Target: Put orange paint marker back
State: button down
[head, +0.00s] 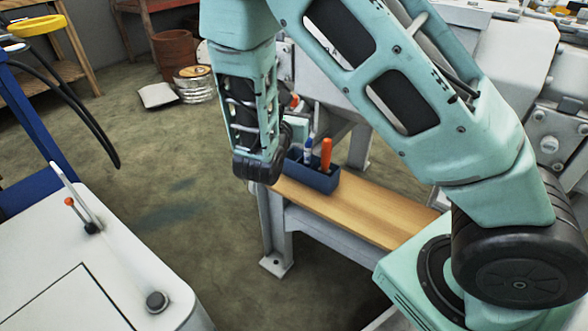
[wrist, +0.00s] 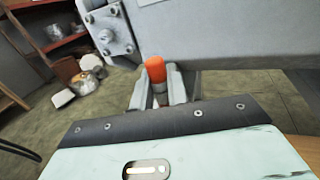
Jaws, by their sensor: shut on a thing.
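My gripper (wrist: 158,92) is shut on a marker with an orange end (wrist: 155,70), which stands up between the two fingers in the wrist view. In the head view an orange bit (head: 295,101) shows beside my wrist; the rest of the held marker is hidden. A dark blue holder (head: 318,180) sits on the wooden bench, just right of and below my gripper. An orange marker-like thing (head: 326,154) and a blue and white marker (head: 308,151) stand upright in it. My wrist hides the holder's left part. The wrist view does not show the holder.
The wooden bench top (head: 365,212) is clear to the right of the holder. Grey machinery (head: 500,70) stands close behind and right. A white cabinet with a lever (head: 90,260) is at the lower left. Floor lies open between.

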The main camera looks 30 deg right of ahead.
notch_tip(320, 180, down, 10)
jog(key=b, duration=0.4)
jog(key=shift+r, duration=0.2)
jog(key=shift+f, duration=0.1)
jog(key=c, duration=1.7)
grip_release()
jog(key=shift+c, duration=0.2)
jog(key=shift+o, duration=0.5)
